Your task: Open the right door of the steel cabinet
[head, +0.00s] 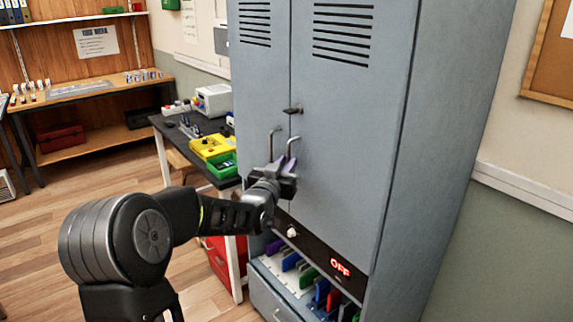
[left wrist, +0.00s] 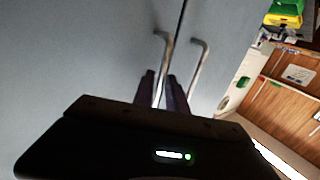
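The steel cabinet (head: 345,120) is tall and grey, with two upper doors that look closed and flush. The right door (head: 340,170) has a bent metal handle (head: 293,143) near the middle seam; the left door (head: 258,90) has a matching handle (head: 273,135). My left gripper (head: 284,166) is at the right door's handle. In the left wrist view its two dark purple fingers (left wrist: 161,92) lie close on either side of that handle (left wrist: 164,48), shut on it. The left door's handle (left wrist: 199,65) is beside the fingers, apart from them. My right gripper is not in view.
A small dark latch (head: 292,110) sits on the seam above the handles. Below the doors are a panel reading OFF (head: 340,267) and an open rack of coloured slots (head: 300,275). A desk (head: 190,145) with yellow and green bins stands left of the cabinet.

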